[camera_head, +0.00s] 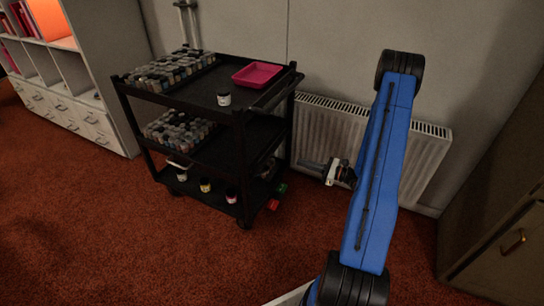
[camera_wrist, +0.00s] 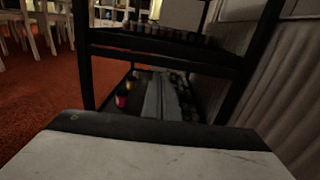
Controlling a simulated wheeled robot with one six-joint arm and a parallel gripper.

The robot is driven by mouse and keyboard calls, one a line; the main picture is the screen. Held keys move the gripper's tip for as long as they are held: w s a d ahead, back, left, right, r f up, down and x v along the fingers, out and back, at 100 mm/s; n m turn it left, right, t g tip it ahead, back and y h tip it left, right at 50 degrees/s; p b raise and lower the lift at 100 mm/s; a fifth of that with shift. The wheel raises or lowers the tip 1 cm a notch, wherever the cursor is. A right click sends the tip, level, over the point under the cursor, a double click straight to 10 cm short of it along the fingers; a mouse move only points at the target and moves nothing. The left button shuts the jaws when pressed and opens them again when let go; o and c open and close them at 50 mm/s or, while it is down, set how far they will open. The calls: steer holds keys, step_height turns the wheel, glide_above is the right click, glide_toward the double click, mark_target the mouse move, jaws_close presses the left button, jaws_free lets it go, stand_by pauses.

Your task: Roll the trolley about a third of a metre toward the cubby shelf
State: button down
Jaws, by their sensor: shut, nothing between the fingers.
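The black trolley (camera_head: 190,180) stands upright on the carpet, with three levels and a bar at its right end. Its end frame and lower shelf fill the middle of the wrist view (camera_wrist: 170,58). The pale cubby shelf (camera_head: 108,75) stands to the left of the trolley, with a strip of carpet between them. My gripper (camera_head: 306,164) is shut and empty, low to the right of the trolley's right end, in front of the radiator. It points left toward the trolley. I cannot tell whether it touches the frame. My blue arm hides part of the wrist.
Several small jars and a pink tray (camera_head: 257,74) ride on the trolley. Small red (camera_head: 273,205) and green (camera_head: 282,188) pieces show low by its right wheels. A white radiator (camera_head: 405,150) is on the wall behind. A wooden cabinet (camera_head: 500,235) stands right. Open carpet lies in front.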

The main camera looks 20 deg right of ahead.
mark_target(272, 154)
steer(key=shift+m+h, duration=0.3)
steer(key=shift+m, duration=0.1)
steer(key=x, duration=0.8)
steer(key=f+x, duration=0.1)
steer(key=x, duration=0.3)
steer(key=shift+w+d, duration=0.25)
steer(key=shift+w, duration=0.15)
steer(key=shift+w+a+r, duration=0.1)
steer(key=shift+w+a, duration=0.15)
steer(key=shift+w, duration=0.05)
